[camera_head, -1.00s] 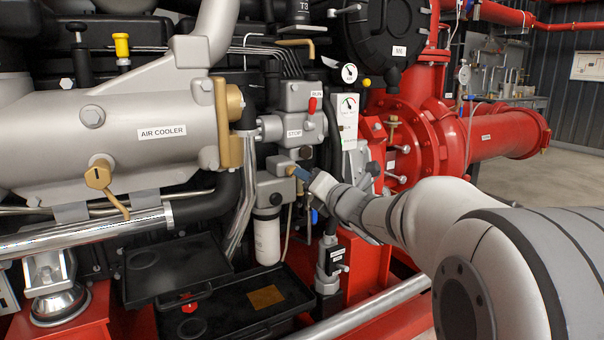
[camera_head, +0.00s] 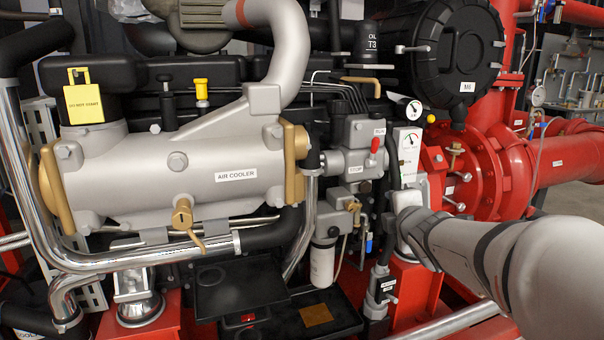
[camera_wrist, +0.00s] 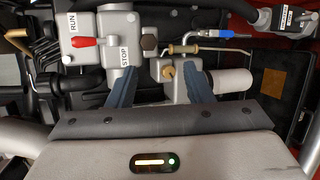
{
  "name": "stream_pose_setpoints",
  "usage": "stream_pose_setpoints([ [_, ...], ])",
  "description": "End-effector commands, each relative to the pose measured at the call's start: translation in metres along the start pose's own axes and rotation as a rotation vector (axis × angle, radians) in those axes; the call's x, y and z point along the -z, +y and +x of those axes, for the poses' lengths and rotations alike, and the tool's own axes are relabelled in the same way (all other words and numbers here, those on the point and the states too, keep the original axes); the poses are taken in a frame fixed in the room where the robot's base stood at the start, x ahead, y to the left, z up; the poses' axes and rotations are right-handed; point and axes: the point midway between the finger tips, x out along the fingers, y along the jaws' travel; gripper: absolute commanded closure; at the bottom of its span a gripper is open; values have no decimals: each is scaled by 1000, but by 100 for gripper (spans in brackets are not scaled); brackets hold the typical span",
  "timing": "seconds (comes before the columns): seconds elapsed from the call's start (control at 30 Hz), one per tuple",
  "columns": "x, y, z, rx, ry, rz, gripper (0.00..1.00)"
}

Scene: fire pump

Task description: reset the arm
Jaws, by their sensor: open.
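In the wrist view my gripper (camera_wrist: 160,78) is open, with its two blue-grey fingers apart and nothing held between them. A small brass fitting (camera_wrist: 168,72) on a grey block shows beyond the gap between the fingers. The grey RUN/STOP control block (camera_wrist: 97,40) with its red lever (camera_wrist: 84,41) lies beyond and left of the gripper. In the head view my arm (camera_head: 455,240) reaches in from the right, its end just right of the brass fitting (camera_head: 352,206) and below the gauge panel. The fingers are hidden there.
The AIR COOLER (camera_head: 180,172) fills the left, with a brass valve handle (camera_head: 184,218) below it. Black trays (camera_head: 300,318) lie under the engine. A red flanged pipe (camera_head: 570,160) stands at right. A white filter (camera_head: 321,265) hangs below the brass fitting.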

Motion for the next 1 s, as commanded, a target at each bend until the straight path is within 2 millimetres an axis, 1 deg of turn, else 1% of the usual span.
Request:
stream_pose_setpoints([
  [0.03,-5,21,-15,46,-24,87,54],
  [0.17,-10,26,-45,178,-101,337,54],
  [0.33,-10,30,-91,351,-219,658,54],
  [0.47,-3,33,-131,484,-323,893,54],
  [0.5,0,34,-144,526,-358,963,54],
  [0.57,5,37,-165,588,-413,1065,54],
  [0.6,9,38,-179,631,-453,1131,54],
  [0.67,15,41,-200,692,-512,1225,54],
  [0.7,20,42,-214,733,-552,1281,54],
  [0.8,30,46,-244,818,-644,1397,54],
  [0.9,39,48,-266,881,-716,1474,54],
  [1.0,44,47,-278,918,-761,1517,54],
])
